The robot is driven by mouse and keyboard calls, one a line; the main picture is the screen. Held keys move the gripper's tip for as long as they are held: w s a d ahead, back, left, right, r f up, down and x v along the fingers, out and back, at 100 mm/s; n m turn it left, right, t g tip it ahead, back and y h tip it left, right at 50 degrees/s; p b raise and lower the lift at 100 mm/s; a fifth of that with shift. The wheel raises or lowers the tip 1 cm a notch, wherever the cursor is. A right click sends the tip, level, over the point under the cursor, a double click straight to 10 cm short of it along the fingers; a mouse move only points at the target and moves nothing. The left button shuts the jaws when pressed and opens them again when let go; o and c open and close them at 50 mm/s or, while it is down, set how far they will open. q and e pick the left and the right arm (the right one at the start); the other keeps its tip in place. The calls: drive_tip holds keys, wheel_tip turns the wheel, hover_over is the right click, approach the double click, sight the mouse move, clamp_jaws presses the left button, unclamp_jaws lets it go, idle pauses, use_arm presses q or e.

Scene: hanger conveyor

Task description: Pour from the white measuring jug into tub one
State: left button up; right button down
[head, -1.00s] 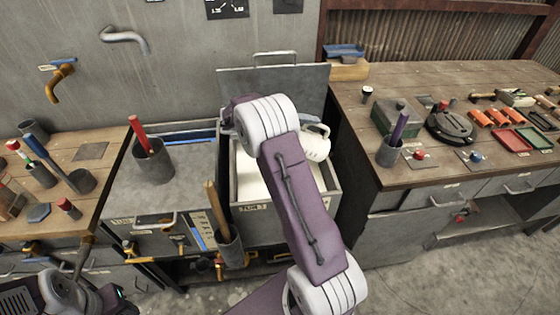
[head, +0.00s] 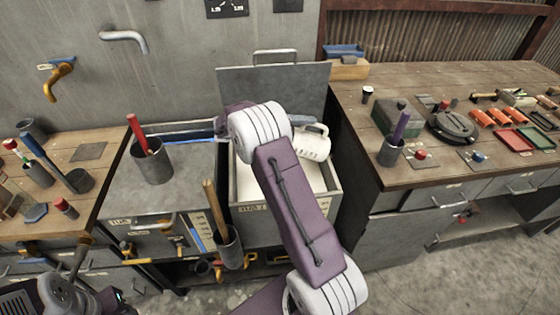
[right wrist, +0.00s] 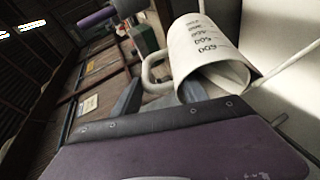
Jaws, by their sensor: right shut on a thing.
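The white measuring jug (head: 313,145) with dark scale marks is over the right part of an open tub (head: 332,206) holding pale contents. The tub's front label is too blurred to read surely. In the right wrist view the jug (right wrist: 205,45) is tilted, its open mouth toward the lower right. My right gripper (right wrist: 158,95) is shut on the jug's handle; my own arm hides it in the head view. I cannot see a stream from the jug. My left arm shows at the lower left of the head view, but its fingers cannot be made out clearly.
A grey lid (head: 290,88) stands behind the open tub. A closed grey box (head: 185,190) to its left carries a dark cup (head: 153,165). Another cup with sticks (head: 229,250) is at the front. The right bench (head: 440,90) holds tools and trays.

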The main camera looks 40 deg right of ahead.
drive_tip(key=shift+f, duration=0.1)
drive_tip(key=shift+w+a+f+h+b, duration=0.2)
drive_tip(key=shift+a+h+b, duration=0.1)
drive_tip(key=shift+b, duration=0.2)
drive_tip(key=shift+w+g, duration=0.1)
drive_tip(key=shift+g, duration=0.2)
drive_tip(key=shift+a+f+h+b, duration=0.15)
drive_tip(key=shift+h+b, duration=0.15)
drive_tip(key=shift+w+a+f+n, duration=0.1)
drive_tip(key=shift+f+n, duration=0.1)
drive_tip(key=shift+n, duration=0.1)
drive_tip(key=shift+w+a+f+h+b, duration=0.2)
drive_tip(key=shift+h+b, duration=0.2)
drive_tip(key=shift+b, duration=0.2)
drive_tip(key=shift+a, duration=0.1)
drive_tip(key=shift+w+a+f+n+g+h+b, duration=0.35)
drive_tip(key=shift+f+h+b, duration=0.15)
drive_tip(key=shift+b, duration=0.3)
